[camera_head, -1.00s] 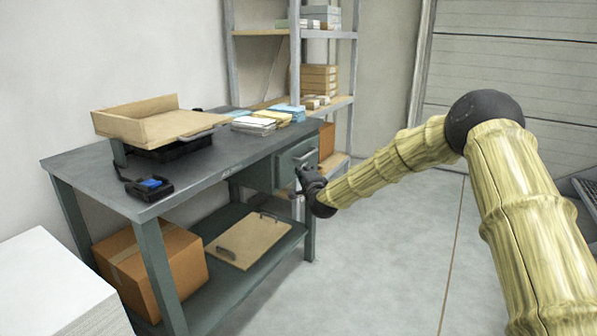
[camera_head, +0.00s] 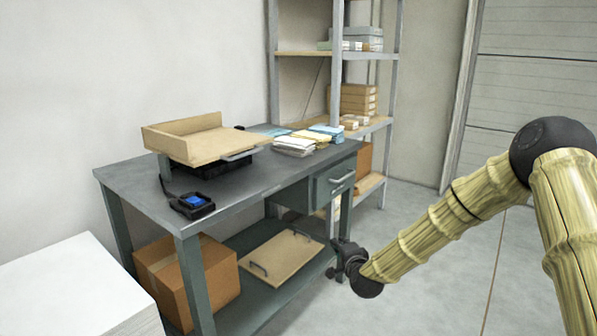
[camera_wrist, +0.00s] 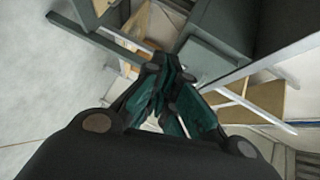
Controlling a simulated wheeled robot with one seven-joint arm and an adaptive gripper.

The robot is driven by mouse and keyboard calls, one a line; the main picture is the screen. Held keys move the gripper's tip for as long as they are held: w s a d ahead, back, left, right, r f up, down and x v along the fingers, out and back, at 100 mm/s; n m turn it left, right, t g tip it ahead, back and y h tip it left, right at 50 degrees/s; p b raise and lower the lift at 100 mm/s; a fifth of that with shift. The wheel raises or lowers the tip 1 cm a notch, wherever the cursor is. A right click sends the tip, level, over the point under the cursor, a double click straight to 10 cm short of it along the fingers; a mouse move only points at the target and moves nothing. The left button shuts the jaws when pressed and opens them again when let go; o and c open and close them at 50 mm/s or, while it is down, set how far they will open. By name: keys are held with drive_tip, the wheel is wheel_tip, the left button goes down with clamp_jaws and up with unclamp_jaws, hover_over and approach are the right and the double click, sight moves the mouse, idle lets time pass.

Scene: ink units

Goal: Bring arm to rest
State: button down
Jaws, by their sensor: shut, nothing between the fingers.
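My gripper (camera_head: 343,260) is at the end of my bamboo-like arm, low in front of the right end of the grey workbench (camera_head: 140,190), below its drawer (camera_head: 333,186). In the wrist view my gripper (camera_wrist: 165,85) has its dark green fingers closed together, with nothing held between them. The drawer looks shut in the head view.
On the bench are a wooden tray on a scale (camera_head: 200,140), a small black device (camera_head: 190,203) and paper stacks (camera_head: 300,142). A carton (camera_head: 185,270) and a board (camera_head: 285,258) lie on the lower shelf. A shelf rack (camera_head: 273,70) stands behind. Floor at right is clear.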

drive_tip(key=s+a+f+n+g, duration=0.2)
drive_tip(key=s+f+n+g, duration=0.5)
drive_tip(key=s+f, duration=1.75)
drive_tip(key=s+d+f+n+g+h, duration=0.1)
drive_tip(key=s+d+f+n+g, duration=0.15)
drive_tip(key=s, duration=0.95)
drive_tip(key=s+d+f+n+g, duration=0.2)
drive_tip(key=s+d+f+g, duration=0.1)
drive_tip(key=s, duration=0.9)
drive_tip(key=s+d+f+n+g+h, duration=0.1)
drive_tip(key=s+d+f+n+g, duration=0.15)
drive_tip(key=s, duration=0.95)
wheel_tip(320, 180, up, 29)
drive_tip(key=p, duration=2.9)
drive_tip(key=shift+g+p, duration=0.3)
drive_tip(key=shift+s, duration=0.1)
